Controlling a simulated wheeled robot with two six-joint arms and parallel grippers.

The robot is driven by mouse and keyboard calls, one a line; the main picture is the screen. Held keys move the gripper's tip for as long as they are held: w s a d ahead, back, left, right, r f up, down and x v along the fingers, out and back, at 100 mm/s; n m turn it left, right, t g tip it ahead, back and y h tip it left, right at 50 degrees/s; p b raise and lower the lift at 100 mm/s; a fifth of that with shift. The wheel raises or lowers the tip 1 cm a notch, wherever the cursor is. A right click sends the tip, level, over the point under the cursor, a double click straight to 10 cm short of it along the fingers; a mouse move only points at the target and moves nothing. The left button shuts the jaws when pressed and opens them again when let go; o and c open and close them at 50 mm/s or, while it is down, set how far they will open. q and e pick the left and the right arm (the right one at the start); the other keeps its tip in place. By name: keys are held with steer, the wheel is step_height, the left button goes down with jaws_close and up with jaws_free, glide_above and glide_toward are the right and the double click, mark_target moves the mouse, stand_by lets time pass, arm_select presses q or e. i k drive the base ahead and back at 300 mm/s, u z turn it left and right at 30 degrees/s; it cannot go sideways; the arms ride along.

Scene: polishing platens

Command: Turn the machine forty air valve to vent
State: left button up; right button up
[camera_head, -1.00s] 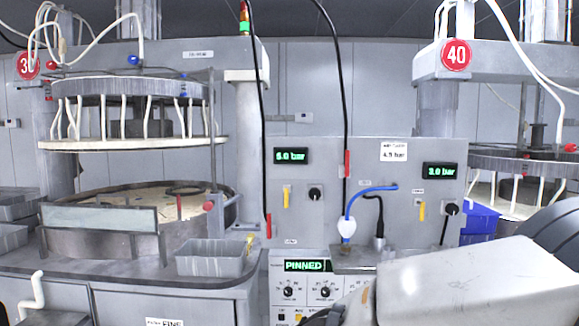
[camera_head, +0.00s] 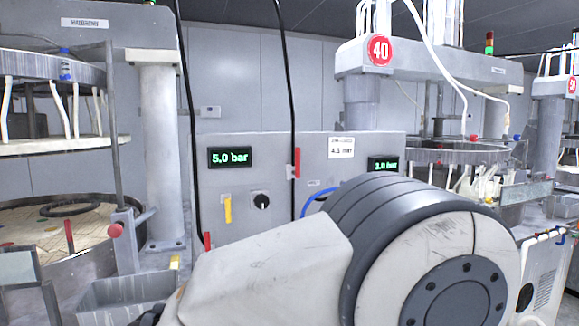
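The machine with the red 40 sign (camera_head: 379,50) stands right of centre in the head view. A grey wall panel (camera_head: 260,152) carries a green display (camera_head: 230,157) reading 5.0 bar, a yellow lever (camera_head: 228,209) hanging down and a black knob (camera_head: 261,201). A second display (camera_head: 382,164), nearer machine forty, is partly cut off by my arm and hard to read. The yellow lever below that display is hidden behind my arm. My arm's large white and dark link fills the lower middle and right. Neither gripper's fingers show.
A grey bin (camera_head: 125,297) and a polishing machine (camera_head: 60,250) are at the left. Black cables hang in front of the panel, with red handles (camera_head: 297,162) beside it. Machine forty's platen (camera_head: 460,155) and further machines are at the right.

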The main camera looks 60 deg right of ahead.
mark_target(297, 172)
steer(key=z, duration=0.4)
steer(key=i, duration=0.65)
steer(key=z, duration=0.65)
